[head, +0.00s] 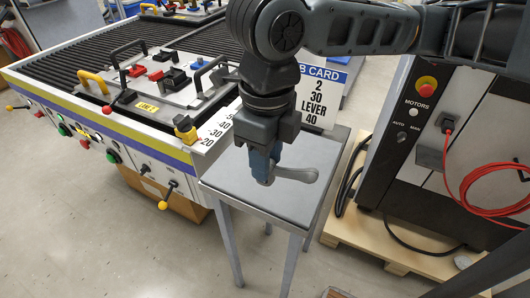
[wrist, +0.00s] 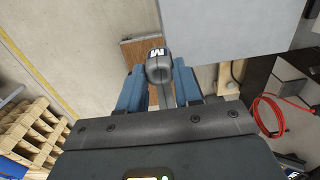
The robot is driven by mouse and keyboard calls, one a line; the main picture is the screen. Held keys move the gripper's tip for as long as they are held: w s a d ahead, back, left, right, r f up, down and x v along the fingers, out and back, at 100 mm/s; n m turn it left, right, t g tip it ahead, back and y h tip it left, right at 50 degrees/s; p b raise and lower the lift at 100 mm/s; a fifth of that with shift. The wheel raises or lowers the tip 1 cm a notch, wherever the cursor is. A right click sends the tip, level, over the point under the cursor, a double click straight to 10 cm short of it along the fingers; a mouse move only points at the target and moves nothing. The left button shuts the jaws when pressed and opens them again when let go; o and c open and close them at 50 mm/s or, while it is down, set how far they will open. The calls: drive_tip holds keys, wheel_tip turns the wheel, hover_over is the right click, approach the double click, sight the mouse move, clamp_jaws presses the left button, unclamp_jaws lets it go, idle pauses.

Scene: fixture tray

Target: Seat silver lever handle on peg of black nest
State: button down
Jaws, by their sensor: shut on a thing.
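My gripper (head: 264,176) is shut on the silver lever handle (head: 300,174), which sticks out to the right from between the fingers. It is above the small grey table, apart from the fixture tray. In the wrist view the handle's rounded end (wrist: 159,66), with a dark mark on it, lies between the blue fingers of my gripper (wrist: 160,80). The fixture tray (head: 133,99) sits on the conveyor at left. It carries a black nest (head: 174,78), red blocks and another black block (head: 162,56). The nest's peg is too small to make out.
The small grey table (head: 225,178) is below my gripper and looks bare. A card (head: 312,103) reading "LEVER" stands behind. Black arched handles (head: 209,72) rise from the tray. A cabinet (head: 420,150) stands right.

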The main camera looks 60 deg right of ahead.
drive_tip(key=shift+r, duration=0.15)
wheel_tip(320, 180, up, 3)
drive_tip(key=shift+r+p, duration=0.1)
drive_tip(key=shift+p, duration=1.15)
drive_tip(key=shift+w, duration=0.1)
